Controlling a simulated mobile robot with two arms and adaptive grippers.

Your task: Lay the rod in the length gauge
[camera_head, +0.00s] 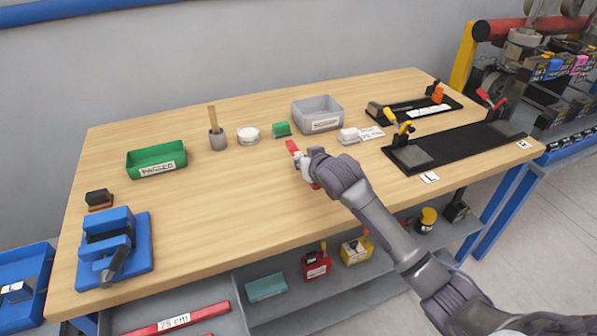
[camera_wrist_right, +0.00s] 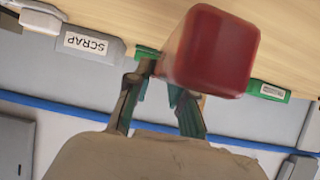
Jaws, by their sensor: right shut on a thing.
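A red square-section rod (camera_wrist_right: 212,50) is held in my right gripper (camera_head: 303,166), its near end large in the right wrist view. In the head view a red end (camera_head: 292,147) shows beyond the gripper, above the middle of the wooden table. The fingers (camera_wrist_right: 165,85) show behind the rod in the right wrist view; the grasp itself is partly hidden. A narrow black fixture (camera_head: 408,112) with an orange block and white label lies at the back right, apart from the rod; it looks like the length gauge, but I cannot be sure. My left gripper is out of view.
A larger black plate (camera_head: 458,146) with yellow and red clamp handles lies at the right. A grey SCRAP bin (camera_head: 318,113), green tray (camera_head: 157,158), pot (camera_head: 217,140) and blue vise (camera_head: 113,250) stand on the table (camera_head: 210,215). The front middle is clear.

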